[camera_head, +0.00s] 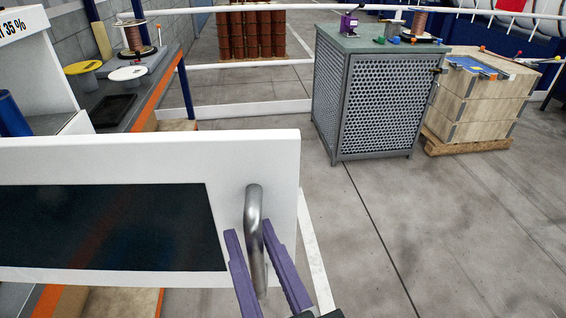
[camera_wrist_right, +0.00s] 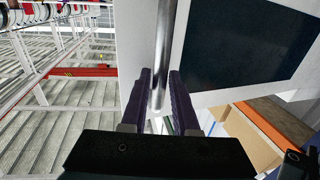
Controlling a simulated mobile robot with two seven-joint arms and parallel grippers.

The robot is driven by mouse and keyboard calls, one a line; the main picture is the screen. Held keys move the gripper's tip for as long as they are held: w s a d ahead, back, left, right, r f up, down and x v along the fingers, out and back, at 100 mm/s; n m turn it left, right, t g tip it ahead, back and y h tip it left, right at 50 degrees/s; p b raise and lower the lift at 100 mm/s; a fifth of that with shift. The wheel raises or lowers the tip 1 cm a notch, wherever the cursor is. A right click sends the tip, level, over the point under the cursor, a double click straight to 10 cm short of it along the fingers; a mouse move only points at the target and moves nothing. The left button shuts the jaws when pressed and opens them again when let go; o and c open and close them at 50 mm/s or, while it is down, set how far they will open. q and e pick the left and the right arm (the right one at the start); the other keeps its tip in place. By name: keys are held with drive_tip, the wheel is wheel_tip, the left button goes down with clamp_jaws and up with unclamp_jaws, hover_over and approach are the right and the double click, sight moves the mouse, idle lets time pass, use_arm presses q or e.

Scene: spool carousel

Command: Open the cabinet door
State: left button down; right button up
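The cabinet door (camera_head: 275,165) is a white panel with a dark window (camera_head: 110,228), across the left and lower part of the head view. It stands away from the white cabinet body (camera_head: 45,65) behind it, so it looks partly open. A curved silver bar handle (camera_head: 253,205) is on its right side. My right gripper (camera_head: 258,250) has its purple fingers on either side of the handle, close against it. In the right wrist view the handle (camera_wrist_right: 162,60) also runs between the two fingers. The left gripper is out of view.
A grey perforated cabinet (camera_head: 375,100) and a wooden crate stack (camera_head: 480,105) stand at back right. The floor (camera_head: 440,230) right of the door is clear.

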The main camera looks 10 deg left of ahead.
drive_tip(key=shift+o, duration=1.4)
drive_tip(key=b+v, duration=0.1)
drive_tip(key=v, duration=0.9)
drive_tip(key=shift+r, duration=0.1)
